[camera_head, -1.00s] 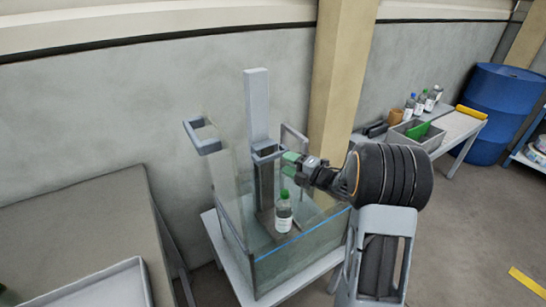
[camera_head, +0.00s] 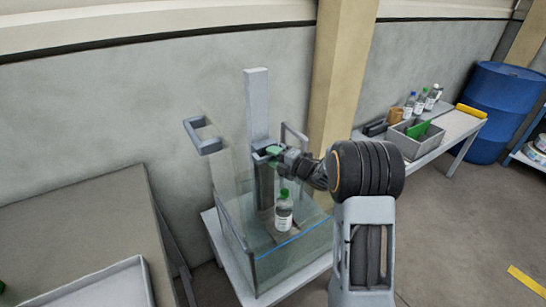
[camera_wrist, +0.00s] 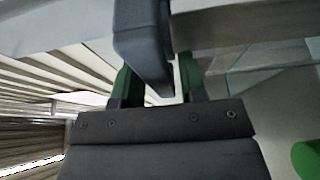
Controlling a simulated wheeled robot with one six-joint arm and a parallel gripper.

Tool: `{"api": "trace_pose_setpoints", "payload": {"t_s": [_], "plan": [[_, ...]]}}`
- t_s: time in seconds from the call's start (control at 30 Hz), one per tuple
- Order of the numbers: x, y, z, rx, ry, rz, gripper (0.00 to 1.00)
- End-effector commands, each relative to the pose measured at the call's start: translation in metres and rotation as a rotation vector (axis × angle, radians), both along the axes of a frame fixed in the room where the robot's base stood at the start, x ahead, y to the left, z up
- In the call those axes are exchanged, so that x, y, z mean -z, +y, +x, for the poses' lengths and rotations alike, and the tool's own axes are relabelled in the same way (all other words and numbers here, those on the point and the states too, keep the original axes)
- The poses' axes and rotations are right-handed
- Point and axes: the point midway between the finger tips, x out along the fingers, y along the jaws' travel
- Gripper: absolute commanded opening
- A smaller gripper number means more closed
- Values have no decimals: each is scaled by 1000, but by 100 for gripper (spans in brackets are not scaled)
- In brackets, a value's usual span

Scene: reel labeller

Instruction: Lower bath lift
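The bath lift is a grey upright post (camera_head: 257,100) with a carriage and handle beside the green fingertips, standing in a glass tank (camera_head: 295,262). A clear bottle (camera_head: 284,214) with a white label and green cap stands upright inside the tank, below the handle. Its green cap (camera_wrist: 306,160) also shows at the right edge of the wrist view. My gripper (camera_head: 272,151) is at the handle. In the wrist view, its green fingers (camera_wrist: 157,85) are apart, with a grey handle bar (camera_wrist: 143,50) between them. A gap shows beside the right finger. The carriage is partly hidden by my gripper.
A grey bracket (camera_head: 203,135) stands at the tank's left rim. A table with a white tray (camera_head: 105,287) is at lower left. A bench at right holds a grey bin (camera_head: 412,143), bottles and a yellow roll (camera_head: 471,111); a blue drum (camera_head: 500,105) is behind.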

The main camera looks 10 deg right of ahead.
Motion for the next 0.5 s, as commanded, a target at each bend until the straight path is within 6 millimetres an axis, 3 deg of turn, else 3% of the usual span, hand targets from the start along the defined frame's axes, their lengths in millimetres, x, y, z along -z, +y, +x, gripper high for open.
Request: {"api": "trace_pose_setpoints", "payload": {"t_s": [0.37, 0.5], "plan": [[0, 0, 0, 0, 0, 0, 2], [0, 0, 0, 0, 0, 0, 0]]}}
